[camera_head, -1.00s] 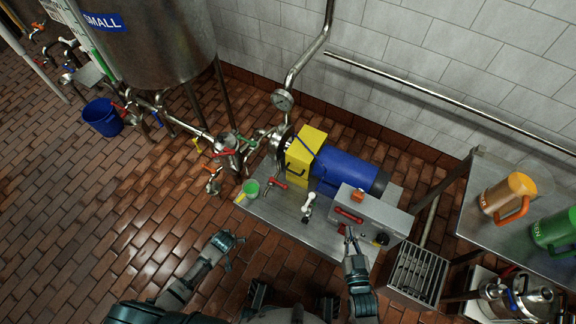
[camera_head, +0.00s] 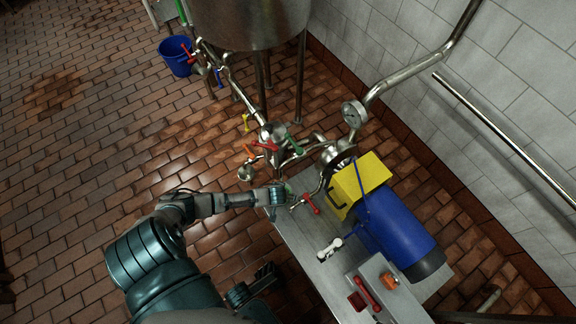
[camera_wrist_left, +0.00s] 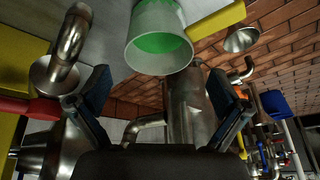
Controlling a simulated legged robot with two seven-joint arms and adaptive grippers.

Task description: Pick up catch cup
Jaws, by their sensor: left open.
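The catch cup (camera_wrist_left: 158,40) shows in the left wrist view as a pale cup with a bright green inside, its round opening facing the camera. It is at the top of that view, just beyond the fingertips and roughly centred between them. My left gripper (camera_wrist_left: 160,85) is open, with one finger on each side and nothing between the pads.
A red-handled valve (camera_head: 309,204) is close right of my left gripper. A blue motor (camera_head: 395,225) with a yellow housing (camera_head: 360,185) stands on the table. Pipes with coloured handles (camera_head: 264,146) are just behind. A blue bucket (camera_head: 176,55) stands far left on open floor.

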